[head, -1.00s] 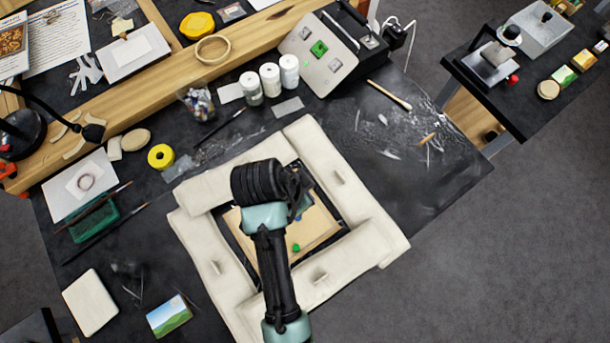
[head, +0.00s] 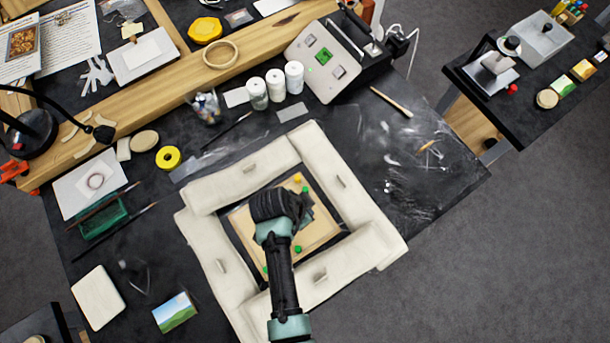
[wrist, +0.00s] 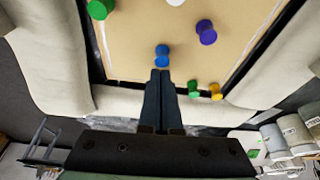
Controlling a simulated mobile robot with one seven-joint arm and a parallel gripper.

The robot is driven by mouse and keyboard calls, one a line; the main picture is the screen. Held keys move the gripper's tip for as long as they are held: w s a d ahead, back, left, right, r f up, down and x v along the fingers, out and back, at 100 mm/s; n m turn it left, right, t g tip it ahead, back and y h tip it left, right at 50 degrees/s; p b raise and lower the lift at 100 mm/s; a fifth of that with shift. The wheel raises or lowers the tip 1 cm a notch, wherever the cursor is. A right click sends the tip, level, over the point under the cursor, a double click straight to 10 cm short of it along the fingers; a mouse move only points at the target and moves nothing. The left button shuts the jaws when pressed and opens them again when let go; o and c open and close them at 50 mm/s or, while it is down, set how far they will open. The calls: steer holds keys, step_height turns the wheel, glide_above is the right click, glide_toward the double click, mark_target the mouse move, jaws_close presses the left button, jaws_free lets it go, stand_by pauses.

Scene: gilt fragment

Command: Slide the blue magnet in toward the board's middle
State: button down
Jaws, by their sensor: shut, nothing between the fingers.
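The blue magnet (wrist: 162,56) stands on the tan board near its edge in the wrist view, right at the tips of my gripper. I cannot tell whether they touch. My gripper (wrist: 160,74) is shut and empty, its fingers together over the board's edge. In the head view my wrist covers part of the tan board (head: 318,234), and the blue magnet is hidden there. The board has a dark frame (head: 239,246) around it.
A purple magnet (wrist: 206,32), a green magnet (wrist: 193,88), an orange-yellow magnet (wrist: 216,91), a white magnet (wrist: 175,2) and another green magnet (wrist: 101,8) stand around. Cream padded bolsters (head: 240,178) ring the board. White bottles (head: 275,84) stand behind.

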steer(key=shift+s+a, duration=0.2)
steer(key=shift+s+a, duration=0.55)
steer(key=shift+a, duration=0.1)
